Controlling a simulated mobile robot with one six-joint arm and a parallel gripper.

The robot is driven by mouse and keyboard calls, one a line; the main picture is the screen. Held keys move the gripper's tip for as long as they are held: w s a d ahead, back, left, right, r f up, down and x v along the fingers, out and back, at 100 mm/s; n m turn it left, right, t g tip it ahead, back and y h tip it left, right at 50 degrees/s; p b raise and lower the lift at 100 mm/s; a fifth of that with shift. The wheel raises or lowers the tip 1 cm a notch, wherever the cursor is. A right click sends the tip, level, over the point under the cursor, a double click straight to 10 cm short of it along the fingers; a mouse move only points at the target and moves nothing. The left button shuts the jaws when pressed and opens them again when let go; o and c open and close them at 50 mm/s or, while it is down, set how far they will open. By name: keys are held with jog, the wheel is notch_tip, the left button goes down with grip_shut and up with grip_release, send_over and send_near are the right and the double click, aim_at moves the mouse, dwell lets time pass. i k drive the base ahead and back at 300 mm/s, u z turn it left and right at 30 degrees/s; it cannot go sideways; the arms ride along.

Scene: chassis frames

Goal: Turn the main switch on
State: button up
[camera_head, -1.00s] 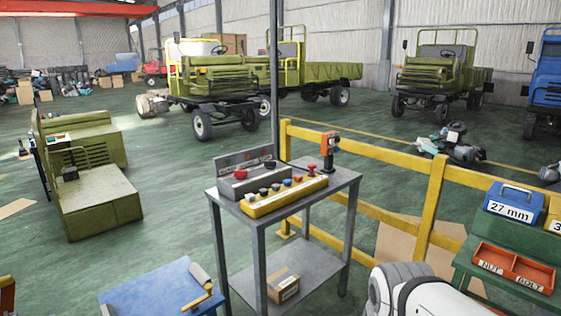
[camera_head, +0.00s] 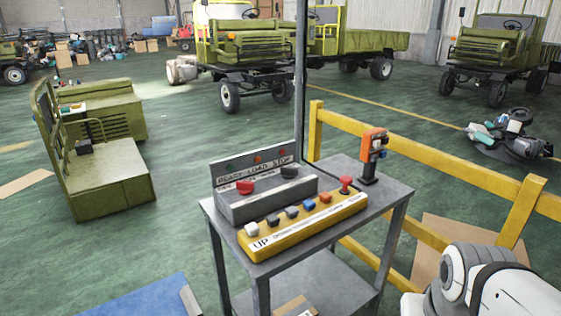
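A grey control box (camera_head: 266,205) stands on a metal table. It carries a red knob (camera_head: 245,187) on the left and a dark knob (camera_head: 289,172) on the right. Its back plate (camera_head: 252,163) reads "READY LOAD STOP" with small lamps above. I cannot tell from any label which control is the main switch, or its setting. In front lies a yellow button box (camera_head: 306,226) marked "UP", with a row of several coloured buttons and a red mushroom button (camera_head: 345,184) at its right end. My white arm shows at the lower right; my gripper is out of view.
An orange device on a black stand (camera_head: 374,150) stands on the table's (camera_head: 385,197) right rear. A dark pole (camera_head: 301,80) and a yellow railing (camera_head: 420,165) are behind. A blue surface (camera_head: 140,298) is at lower left.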

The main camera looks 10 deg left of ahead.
aim_at(244, 188)
jog(key=u, duration=0.7)
jog(key=i, duration=1.15)
jog(key=u, duration=0.9)
